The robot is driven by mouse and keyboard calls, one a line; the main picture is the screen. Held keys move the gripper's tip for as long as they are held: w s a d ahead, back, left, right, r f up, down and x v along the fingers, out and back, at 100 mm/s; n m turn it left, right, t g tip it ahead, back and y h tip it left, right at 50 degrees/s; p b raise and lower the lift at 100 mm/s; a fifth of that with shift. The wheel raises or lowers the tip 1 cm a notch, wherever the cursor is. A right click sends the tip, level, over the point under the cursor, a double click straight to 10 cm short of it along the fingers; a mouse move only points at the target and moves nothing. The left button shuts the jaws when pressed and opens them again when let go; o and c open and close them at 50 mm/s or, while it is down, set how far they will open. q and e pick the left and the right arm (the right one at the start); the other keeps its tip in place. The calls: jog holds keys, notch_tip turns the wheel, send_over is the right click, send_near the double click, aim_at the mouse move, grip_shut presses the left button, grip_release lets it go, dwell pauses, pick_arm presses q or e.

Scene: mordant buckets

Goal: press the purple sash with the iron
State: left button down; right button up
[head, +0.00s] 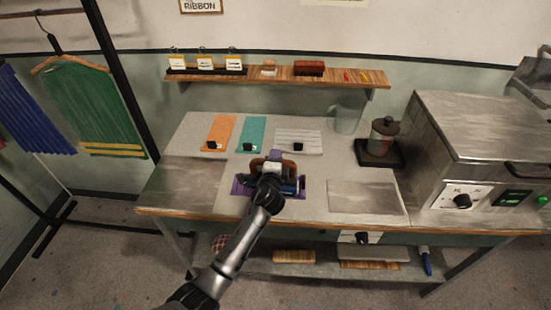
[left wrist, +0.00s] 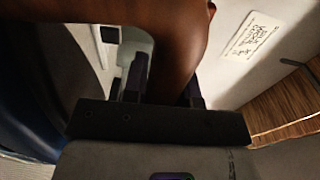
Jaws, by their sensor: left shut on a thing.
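The purple sash (head: 239,187) lies flat on the worktable, its ends showing left and right of the iron. The iron, with a brown handle (head: 290,170) and blue body, is over the middle of the sash; whether its sole touches the cloth is hidden. My left gripper (head: 272,167) is shut on the iron's handle from above. In the left wrist view the brown handle (left wrist: 178,40) runs between my gripper's fingers (left wrist: 165,88), with part of the blue body at the left. My right gripper is not in view.
Orange (head: 218,132), teal (head: 252,133) and white striped (head: 298,140) cloths with black weights lie behind. A grey plate (head: 366,197) is to the right. A dark pot (head: 384,138) and a metal machine (head: 478,135) stand farther right. A shelf (head: 275,75) hangs behind.

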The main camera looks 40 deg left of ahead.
pick_arm(q)
jog(key=shift+s+r+p, duration=0.1)
jog(key=shift+r+p, duration=0.55)
jog(key=shift+r, duration=0.1)
notch_tip(320, 180, up, 4)
jog(key=p, duration=0.3)
jog(key=shift+f, duration=0.1)
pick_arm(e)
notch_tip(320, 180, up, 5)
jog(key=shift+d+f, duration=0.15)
